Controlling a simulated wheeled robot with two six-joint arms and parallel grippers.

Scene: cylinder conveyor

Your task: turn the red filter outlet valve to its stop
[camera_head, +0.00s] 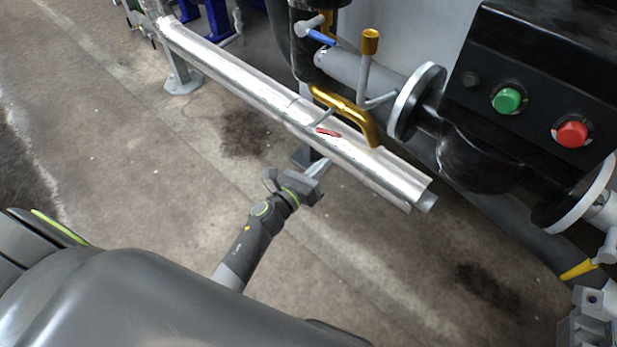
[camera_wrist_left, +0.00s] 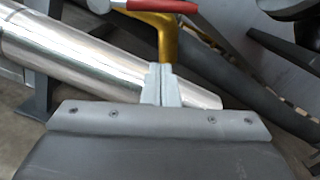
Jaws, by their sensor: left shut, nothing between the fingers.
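The red valve handle (camera_head: 327,132) is a small lever beside the silver pipe and the brass bent pipe (camera_head: 345,108) in the head view. In the left wrist view the red handle (camera_wrist_left: 160,6) shows at the top edge, partly cut off, in front of the brass pipe (camera_wrist_left: 167,45). My left gripper (camera_head: 321,168) is below and in front of the silver pipe, pointing toward it. In the left wrist view its pale fingertips (camera_wrist_left: 160,70) are together and empty. They appear below the red handle in the picture, with a gap between.
The long silver pipe (camera_head: 240,77) runs diagonally past my left gripper. A blue lever (camera_head: 321,37) and a yellow lever (camera_head: 578,270) are on other piping. A black panel holds a green button (camera_head: 506,100) and a red button (camera_head: 570,134). Bare floor lies in front.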

